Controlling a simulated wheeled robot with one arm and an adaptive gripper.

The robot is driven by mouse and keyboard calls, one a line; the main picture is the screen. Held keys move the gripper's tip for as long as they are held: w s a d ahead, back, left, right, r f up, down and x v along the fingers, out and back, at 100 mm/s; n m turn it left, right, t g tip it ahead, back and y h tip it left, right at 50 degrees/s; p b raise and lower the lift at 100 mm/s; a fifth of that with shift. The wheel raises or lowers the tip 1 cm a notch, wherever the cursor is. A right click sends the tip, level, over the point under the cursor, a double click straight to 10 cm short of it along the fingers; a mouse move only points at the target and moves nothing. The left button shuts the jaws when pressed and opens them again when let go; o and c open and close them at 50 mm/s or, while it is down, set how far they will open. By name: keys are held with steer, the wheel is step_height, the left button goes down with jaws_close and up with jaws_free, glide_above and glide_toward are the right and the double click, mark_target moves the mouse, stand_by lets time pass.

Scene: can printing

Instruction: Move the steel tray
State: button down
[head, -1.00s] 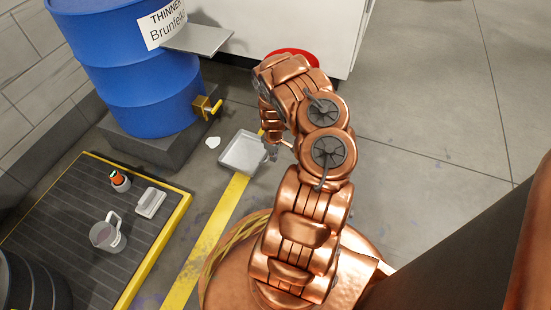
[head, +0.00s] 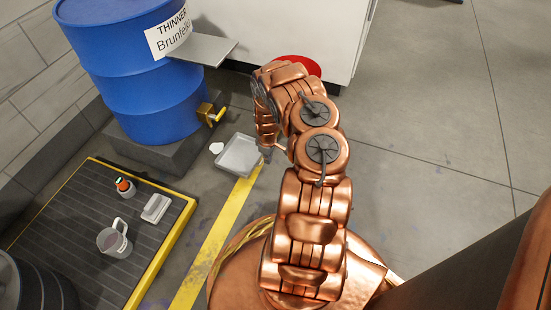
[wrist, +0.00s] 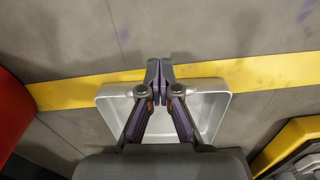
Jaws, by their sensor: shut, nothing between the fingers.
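The steel tray (head: 238,154) is a shallow, light grey square pan on the floor, at the end of the yellow floor line, below the blue drum's tap. In the wrist view the tray (wrist: 215,108) lies flat under my gripper (wrist: 159,64), with its upper rim along the yellow line. The fingers are shut with their tips together and nothing between them. The tips reach over the tray's upper rim in the picture; I cannot tell how high they are above it. In the head view my gripper (head: 266,153) is small and partly hidden, at the tray's right edge.
A blue thinner drum (head: 140,75) stands on a dark plinth with a yellow tap (head: 210,114). A yellow-edged pallet (head: 75,220) at left holds a jug, a bottle and a block. A red round object (head: 305,66) is behind my arm. Open floor lies right.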

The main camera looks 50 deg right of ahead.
steer(key=shift+w+a+p, duration=0.2)
steer(key=shift+w+a, duration=0.1)
steer(key=shift+w, duration=0.7)
steer(key=shift+w+a+p, duration=0.15)
steer(key=shift+w+a, duration=0.1)
steer(key=shift+w, duration=0.8)
steer(key=shift+w+a+p, duration=0.2)
steer(key=shift+w+a, duration=0.1)
steer(key=shift+w, duration=0.7)
steer(key=shift+s, duration=0.1)
steer(key=s+p, duration=0.1)
steer(key=s+d+r+p, duration=0.1)
steer(key=s+p, duration=0.1)
steer(key=s, duration=0.1)
steer(key=shift+d+r+p, duration=0.15)
steer(key=shift+r+p, duration=0.1)
steer(key=shift+p, duration=0.05)
step_height(320, 180, up, 8)
steer(key=p, duration=0.3)
steer(key=shift+w+r, duration=0.15)
steer(key=shift+r, duration=0.1)
